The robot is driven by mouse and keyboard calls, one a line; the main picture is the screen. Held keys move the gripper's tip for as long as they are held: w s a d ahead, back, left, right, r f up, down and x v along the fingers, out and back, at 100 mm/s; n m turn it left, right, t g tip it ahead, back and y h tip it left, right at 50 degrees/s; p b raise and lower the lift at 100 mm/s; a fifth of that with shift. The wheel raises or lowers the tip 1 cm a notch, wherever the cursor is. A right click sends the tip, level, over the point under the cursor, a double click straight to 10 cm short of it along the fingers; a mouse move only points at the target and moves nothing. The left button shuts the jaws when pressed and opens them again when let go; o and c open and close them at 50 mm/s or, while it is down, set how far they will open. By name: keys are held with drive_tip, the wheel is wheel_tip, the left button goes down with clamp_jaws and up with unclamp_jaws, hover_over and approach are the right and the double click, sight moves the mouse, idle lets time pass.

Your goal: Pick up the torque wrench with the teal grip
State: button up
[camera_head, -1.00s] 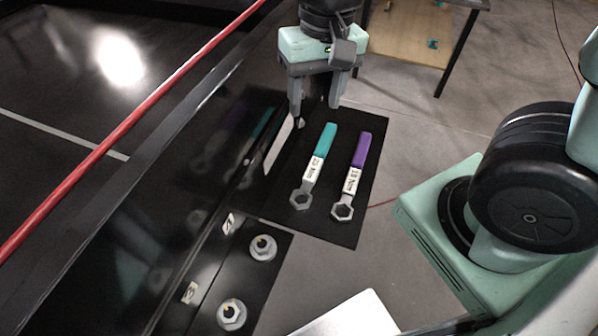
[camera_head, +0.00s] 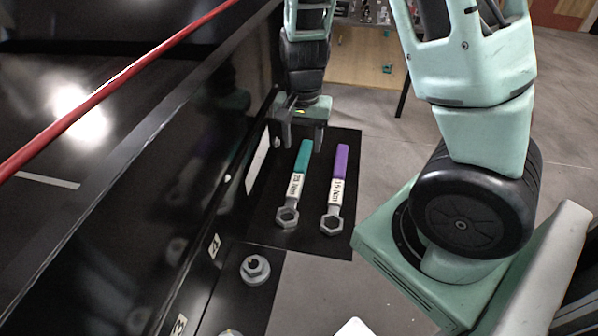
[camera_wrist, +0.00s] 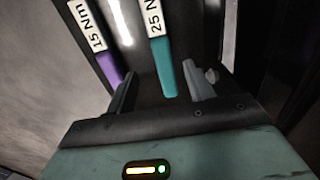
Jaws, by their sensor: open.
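The torque wrench with the teal grip (camera_head: 302,157) lies on a black mat (camera_head: 262,222), its hexagonal ring end toward the viewer and a white "25 Nm" label on its shaft. A second wrench with a purple grip (camera_head: 341,162) and a "15 Nm" label lies to its right. My gripper (camera_head: 303,146) is open and empty at the far end of the teal grip. In the wrist view the teal grip (camera_wrist: 164,70) points in between the fingers of my gripper (camera_wrist: 160,92), and the purple grip (camera_wrist: 111,69) is outside the left finger. I cannot tell the height gap.
A black wall panel runs along the left of the mat, with a red rail (camera_head: 120,85) above it. A grey hex nut (camera_head: 255,269) sits on a black surface nearer the viewer. A wooden-topped table (camera_head: 365,60) stands beyond.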

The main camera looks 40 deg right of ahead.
sight(301, 162)
drive_tip(key=shift+w+f+p, duration=0.15)
drive_tip(key=shift+f+p, duration=0.05)
drive_tip(key=shift+f, duration=1.55)
drive_tip(key=shift+w+f+p, duration=0.1)
drive_tip(key=shift+f+p, duration=0.1)
drive_tip(key=shift+f, duration=1.55)
clamp_jaws()
